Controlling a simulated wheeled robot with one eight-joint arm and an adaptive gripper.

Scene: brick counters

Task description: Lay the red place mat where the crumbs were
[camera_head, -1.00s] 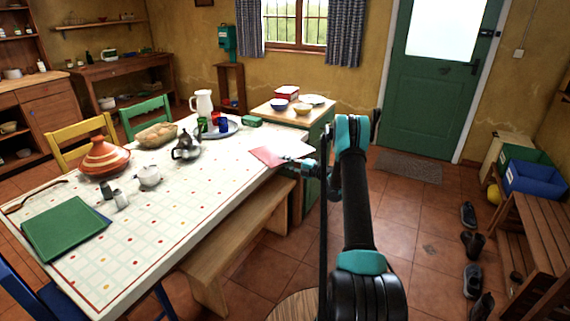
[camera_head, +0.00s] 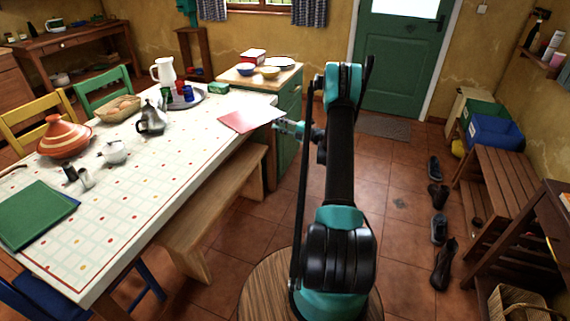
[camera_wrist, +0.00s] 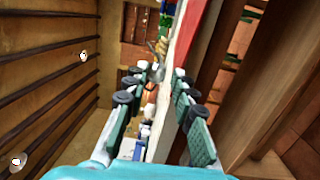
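The red place mat (camera_head: 250,118) lies at the right edge of the long table, its near corner at or slightly past the edge. Part of it also shows red at the top of the wrist view (camera_wrist: 191,30). My gripper (camera_head: 285,128) is beside the mat's right side at about table height. In the wrist view its fingers (camera_wrist: 155,88) are spread apart, with a pale edge running between them; I cannot tell whether it touches them. No crumbs can be made out on the table (camera_head: 150,190).
A green folder-like item (camera_head: 32,215), striped tagine (camera_head: 64,140), bread basket (camera_head: 118,110), metal teapot (camera_head: 152,120) and white pitcher (camera_head: 163,72) stand on the table. A wooden bench (camera_head: 215,205) runs along its near side. Tiled floor is free towards the door.

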